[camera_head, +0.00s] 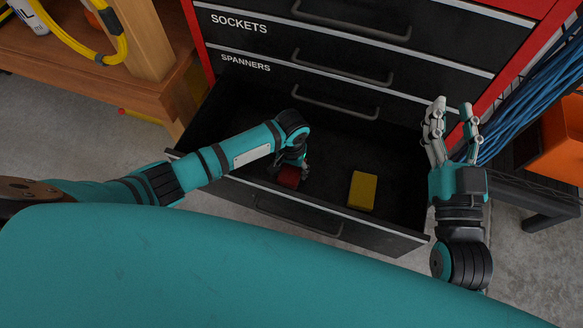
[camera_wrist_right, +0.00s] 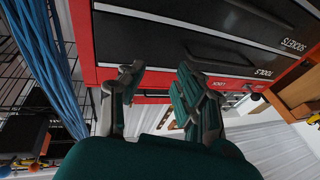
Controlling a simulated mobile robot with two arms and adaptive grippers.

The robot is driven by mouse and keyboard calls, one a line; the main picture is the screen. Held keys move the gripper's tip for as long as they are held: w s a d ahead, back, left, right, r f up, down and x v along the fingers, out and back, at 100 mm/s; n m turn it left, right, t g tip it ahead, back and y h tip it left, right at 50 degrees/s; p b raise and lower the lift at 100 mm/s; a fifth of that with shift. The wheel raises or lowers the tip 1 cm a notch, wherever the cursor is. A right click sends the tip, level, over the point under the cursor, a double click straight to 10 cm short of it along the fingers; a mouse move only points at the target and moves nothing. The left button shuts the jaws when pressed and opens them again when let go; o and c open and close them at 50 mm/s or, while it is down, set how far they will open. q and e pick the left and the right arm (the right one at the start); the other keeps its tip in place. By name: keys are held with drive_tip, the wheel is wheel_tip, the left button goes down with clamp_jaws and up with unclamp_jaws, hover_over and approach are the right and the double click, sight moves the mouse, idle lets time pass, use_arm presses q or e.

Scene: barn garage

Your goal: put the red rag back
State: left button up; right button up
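The red rag (camera_head: 288,178), a small folded red block, is low inside the open bottom drawer (camera_head: 330,222) of the tool chest, toward its left part. My left gripper (camera_head: 291,172) reaches down into the drawer right at the red rag. The wrist hides its fingers, so I cannot tell whether they are closed on it. My right gripper (camera_head: 451,118) points up beside the drawer's right end, its fingers apart and empty. Its spread fingers also show in the right wrist view (camera_wrist_right: 158,85).
A folded yellow cloth or block (camera_head: 362,190) lies in the drawer, right of the red rag. Shut drawers labelled SOCKETS (camera_head: 238,23) and SPANNERS rise behind. A wooden bench (camera_head: 70,70) stands left; blue cables (camera_head: 530,100) and an orange bin (camera_head: 560,147) are right.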

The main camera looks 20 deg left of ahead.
sight(292, 169)
use_arm(q)
drive_tip(key=o, duration=0.3)
drive_tip(key=shift+r, duration=0.3)
wheel_tip(292, 169, up, 6)
drive_tip(key=p, duration=0.3)
drive_tip(key=shift+f, duration=0.1)
drive_tip(key=shift+r+p, duration=1.1)
drive_tip(key=shift+r, duration=1.85)
use_arm(e)
drive_tip(key=shift+s+d+f+m+g+h, duration=0.1)
drive_tip(key=shift+s+d+f+g+h, duration=0.7)
drive_tip(key=shift+s+f+g, duration=1.75)
drive_tip(key=shift+s+d+f+m+g+h, duration=0.1)
drive_tip(key=shift+s+d+f+g+h, duration=0.7)
drive_tip(key=shift+f+g, duration=2)
drive_tip(key=shift+s+d+f+m+g+h, duration=0.1)
drive_tip(key=shift+s+d+f+g+h, duration=0.3)
drive_tip(key=shift+s+d+f+g, duration=2.35)
drive_tip(key=a+f+t, duration=0.1)
drive_tip(key=w+a+f+t, duration=0.1)
drive_tip(key=a, duration=0.1)
drive_tip(key=shift+w+t, duration=0.2)
drive_tip(key=shift+t, duration=0.1)
